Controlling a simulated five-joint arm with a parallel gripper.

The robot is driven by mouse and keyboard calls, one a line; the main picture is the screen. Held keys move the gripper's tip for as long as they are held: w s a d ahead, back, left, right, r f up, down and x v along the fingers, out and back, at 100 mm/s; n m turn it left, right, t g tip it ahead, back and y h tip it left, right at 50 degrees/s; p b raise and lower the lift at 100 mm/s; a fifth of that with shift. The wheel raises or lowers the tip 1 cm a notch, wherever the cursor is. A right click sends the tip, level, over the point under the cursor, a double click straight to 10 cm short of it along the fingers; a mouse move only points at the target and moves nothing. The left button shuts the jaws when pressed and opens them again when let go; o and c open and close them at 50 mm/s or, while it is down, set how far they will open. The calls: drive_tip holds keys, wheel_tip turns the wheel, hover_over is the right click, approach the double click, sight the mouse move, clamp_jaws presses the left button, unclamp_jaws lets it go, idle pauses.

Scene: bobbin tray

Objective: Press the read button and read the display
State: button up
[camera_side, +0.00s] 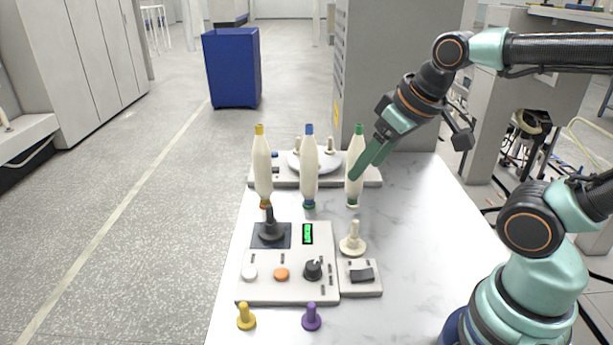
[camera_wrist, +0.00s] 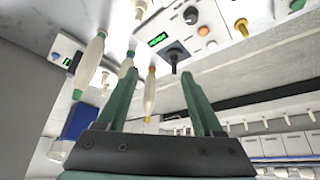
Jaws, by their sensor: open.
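A light control panel (camera_side: 300,291) lies on the table with a small green-lit display (camera_side: 307,233); its digits are too small to read. The panel carries a white button (camera_side: 250,274), an orange button (camera_side: 281,274), a black knob (camera_side: 313,269) and a black joystick (camera_side: 270,230). I cannot tell which is the read button. The wrist view also shows the display (camera_wrist: 158,39), orange button (camera_wrist: 203,30) and white button (camera_wrist: 211,45). My gripper (camera_side: 360,172) is raised behind the panel and overlaps the green-tipped bobbin in the side view. Its two fingers (camera_wrist: 158,85) are apart, with nothing gripped.
Bobbins tipped yellow (camera_side: 262,168), blue (camera_side: 309,168) and green (camera_side: 354,188) stand behind the panel. A rear unit (camera_side: 372,176) bears a white dish. A cream peg (camera_side: 352,240) and switch box (camera_side: 361,276) sit right; yellow (camera_side: 245,317) and purple (camera_side: 311,317) pegs stand in front.

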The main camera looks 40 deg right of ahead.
idle(0.3)
clamp_jaws()
idle(1.6)
